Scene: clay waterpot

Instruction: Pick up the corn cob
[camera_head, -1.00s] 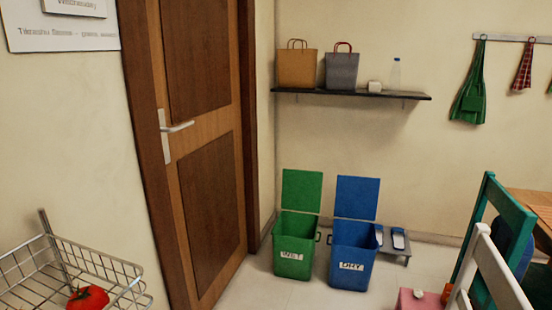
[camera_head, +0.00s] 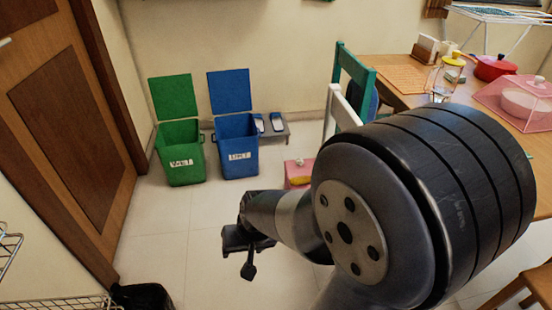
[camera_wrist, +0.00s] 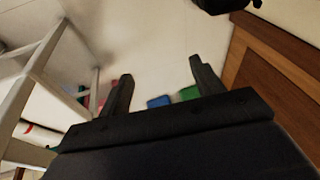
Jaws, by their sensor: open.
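I cannot make out a corn cob for certain. A small yellow patch (camera_head: 300,180) shows on the front of a low pink object (camera_head: 292,170) on the floor; it is too small to name. My gripper (camera_head: 245,252) hangs above the floor to the left of and nearer than the pink object. In the wrist view my gripper (camera_wrist: 160,76) has its two fingers wide apart with nothing between them. My arm hides part of the floor and table on the right.
A green bin (camera_head: 182,155) and a blue bin (camera_head: 236,145) stand open by the back wall. A dining table (camera_head: 400,85) with a red pot (camera_head: 495,68) is at the right. A black bag-like thing (camera_head: 145,297) lies bottom left. The middle floor is clear.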

